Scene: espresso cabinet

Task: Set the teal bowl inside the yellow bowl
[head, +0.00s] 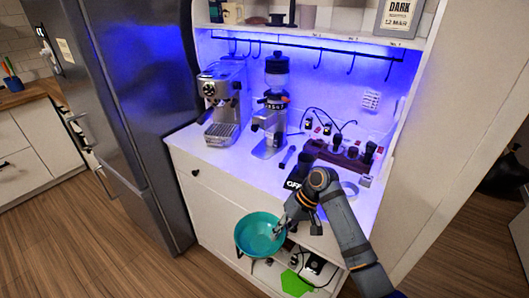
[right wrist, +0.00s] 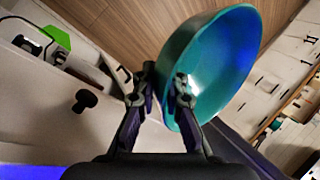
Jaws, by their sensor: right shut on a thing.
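The teal bowl (head: 256,228) is in my right gripper (head: 284,226), held by its rim in front of the cabinet's drawers. The bowl faces up towards the head camera and hangs in the air over the floor side. In the right wrist view, the fingers (right wrist: 160,84) close on the edge of the teal bowl (right wrist: 222,58), which looks tilted there. I cannot see a yellow bowl in either view. My left gripper is not in view.
The white counter (head: 232,157) carries an espresso machine (head: 222,100), a grinder (head: 272,115) and a dark knock box or rack (head: 334,157). Below, an open shelf holds a green item (head: 295,284). A tall fridge (head: 140,110) stands left. The wood floor is clear.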

